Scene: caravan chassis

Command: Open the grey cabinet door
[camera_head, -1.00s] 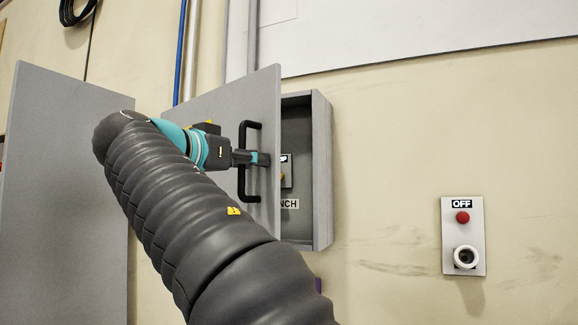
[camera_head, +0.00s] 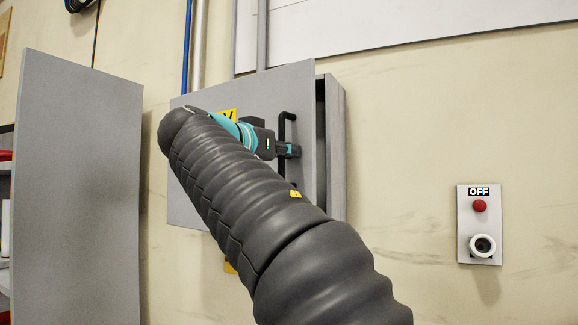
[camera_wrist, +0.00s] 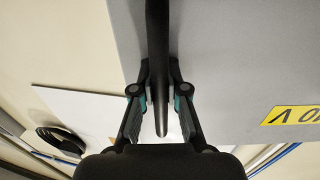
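The grey cabinet door (camera_head: 295,90) stands ajar in the head view, with a narrow dark gap between its right edge and the cabinet body (camera_head: 336,150). Its vertical black handle (camera_head: 283,127) is near that right edge. My gripper (camera_head: 290,150) reaches across the handle from the left. A yellow label on the door (camera_wrist: 294,115) shows at the right there. My arm hides the lower left of the door.
A large grey panel (camera_head: 75,190) stands at the left. A switch plate (camera_head: 479,222) marked OFF, with a red button, is on the wall at the right. Blue and grey pipes run above the cabinet. The wall between cabinet and switch plate is clear.

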